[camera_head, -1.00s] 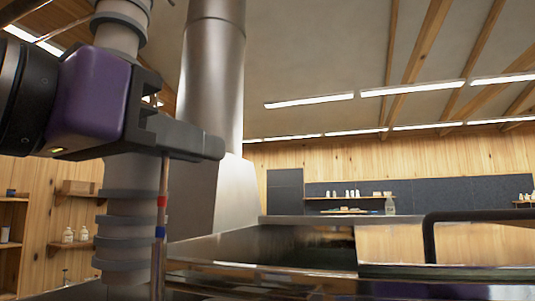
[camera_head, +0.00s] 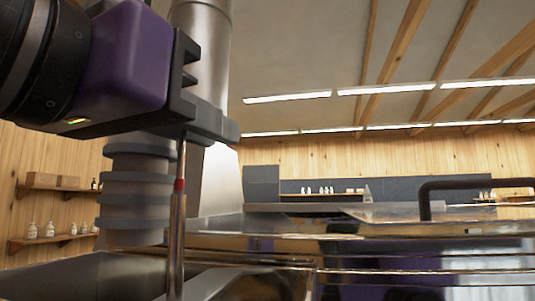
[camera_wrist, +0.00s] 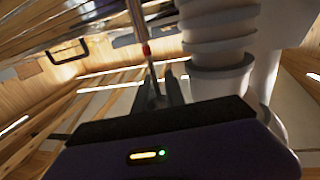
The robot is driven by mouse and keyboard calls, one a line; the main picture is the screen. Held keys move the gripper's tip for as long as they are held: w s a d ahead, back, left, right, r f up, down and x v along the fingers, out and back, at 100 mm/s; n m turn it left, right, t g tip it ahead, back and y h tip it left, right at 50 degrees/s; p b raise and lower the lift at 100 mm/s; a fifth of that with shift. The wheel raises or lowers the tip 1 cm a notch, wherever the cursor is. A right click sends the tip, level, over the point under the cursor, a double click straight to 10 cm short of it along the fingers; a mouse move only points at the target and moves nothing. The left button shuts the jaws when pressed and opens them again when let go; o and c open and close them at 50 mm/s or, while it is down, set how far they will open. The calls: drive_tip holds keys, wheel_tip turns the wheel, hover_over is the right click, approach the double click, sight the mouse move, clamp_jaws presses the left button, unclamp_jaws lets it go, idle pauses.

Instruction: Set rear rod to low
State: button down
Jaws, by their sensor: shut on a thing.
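The rod (camera_head: 180,160) is a thin upright metal rod with a red band, left of the middle in the head view. Just below the band it meets a thicker metal tube (camera_head: 176,245). No blue band shows now. My gripper (camera_head: 184,135) is shut on the rod's upper part, above the red band. In the wrist view the rod (camera_wrist: 136,22) runs down from the top edge, its red band showing, to my gripper (camera_wrist: 160,98). The rod's end between the fingers is mostly hidden.
The shiny metal pan (camera_head: 420,260) with a dark bar handle (camera_head: 427,200) fills the lower right. A ribbed pipe (camera_head: 135,190) and a large steel stack (camera_head: 205,50) stand close behind my gripper. Shelves with bottles (camera_head: 55,235) are on the far left wall.

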drive_tip(key=shift+f, duration=0.25)
drive_tip(key=c, duration=1.6)
unclamp_jaws()
drive_tip(key=b+v, duration=0.2)
drive_tip(key=v, duration=0.5)
drive_tip(key=shift+s+a, duration=0.15)
drive_tip(key=shift+s, duration=0.25)
drive_tip(key=shift+s, duration=0.15)
